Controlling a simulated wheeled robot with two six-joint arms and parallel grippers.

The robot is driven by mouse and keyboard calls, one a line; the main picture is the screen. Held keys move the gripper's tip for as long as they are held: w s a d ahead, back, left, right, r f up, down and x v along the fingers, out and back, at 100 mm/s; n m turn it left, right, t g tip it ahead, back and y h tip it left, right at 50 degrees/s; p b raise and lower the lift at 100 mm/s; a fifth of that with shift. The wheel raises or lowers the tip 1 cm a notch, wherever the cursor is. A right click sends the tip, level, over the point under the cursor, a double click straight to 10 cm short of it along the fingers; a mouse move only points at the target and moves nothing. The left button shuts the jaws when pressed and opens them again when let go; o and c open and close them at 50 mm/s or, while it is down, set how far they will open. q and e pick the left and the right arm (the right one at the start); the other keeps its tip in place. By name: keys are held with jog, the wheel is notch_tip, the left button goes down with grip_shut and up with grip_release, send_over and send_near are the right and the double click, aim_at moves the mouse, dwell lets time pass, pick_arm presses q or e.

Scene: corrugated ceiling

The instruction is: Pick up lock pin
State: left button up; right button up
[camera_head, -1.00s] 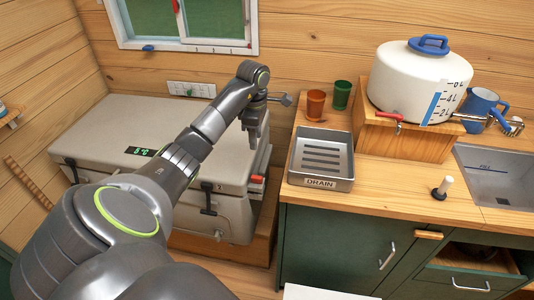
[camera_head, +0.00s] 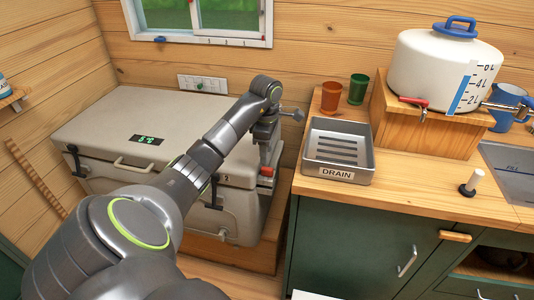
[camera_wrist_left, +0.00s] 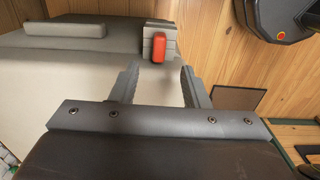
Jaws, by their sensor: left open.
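A small red-orange piece, which looks like the lock pin (camera_head: 266,171), sits on the right side of the pale grey cool box (camera_head: 115,115). In the left wrist view the lock pin (camera_wrist_left: 158,48) is upright against a grey ribbed bracket (camera_wrist_left: 157,30). My left gripper (camera_head: 267,155) is just above it in the head view. In the wrist view the open left gripper (camera_wrist_left: 158,68) has its fingertips either side of the pin's line, with the pin just beyond them. Nothing is held. My right gripper is not in view.
A drain tray (camera_head: 338,151) stands on the wooden counter (camera_head: 420,205) to the right. Orange (camera_head: 331,97) and green (camera_head: 358,89) cups stand behind it, beside the white water tank (camera_head: 443,72). A wooden ledge (camera_head: 240,253) runs below the cool box.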

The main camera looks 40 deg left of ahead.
aim_at(267, 168)
pick_arm(q)
jog(key=shift+f+b, duration=0.75)
jog(key=shift+f, duration=0.45)
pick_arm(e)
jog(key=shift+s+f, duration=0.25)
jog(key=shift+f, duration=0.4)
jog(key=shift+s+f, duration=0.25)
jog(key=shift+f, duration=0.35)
pick_arm(q)
notch_tip(267, 168, down, 4)
jog(key=b, duration=0.3)
jog(key=shift+w+f+b, duration=0.15)
jog(key=shift+b, duration=0.25)
jog(key=shift+f, duration=0.3)
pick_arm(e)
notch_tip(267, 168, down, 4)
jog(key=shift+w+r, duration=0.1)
pick_arm(q)
grip_shut()
